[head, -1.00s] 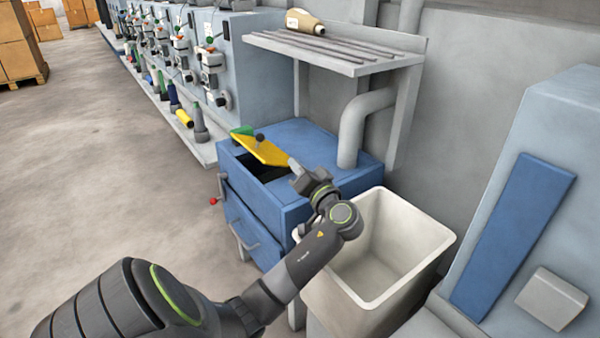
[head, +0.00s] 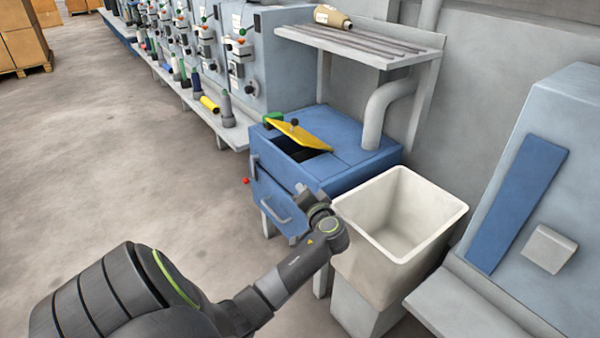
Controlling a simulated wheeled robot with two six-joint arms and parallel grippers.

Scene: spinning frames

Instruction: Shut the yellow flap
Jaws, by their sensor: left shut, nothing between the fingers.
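The yellow flap (head: 303,134) sits on top of the blue cabinet (head: 345,137). It is tilted up, and the dark opening (head: 306,154) shows beneath it. A small dark knob (head: 294,122) is on the flap. My left gripper (head: 302,189) is shut and empty. In the picture it is below the flap, in front of the cabinet's front face, apart from the flap. Its fingertips are small and partly hard to make out. My right gripper is not in view.
A white bin (head: 398,178) stands just right of my left gripper. A grey shelf (head: 360,45) with a bottle (head: 333,17) and a grey pipe (head: 378,115) are behind the cabinet. A red-tipped lever (head: 246,181) sticks out at its left. The floor at left is clear.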

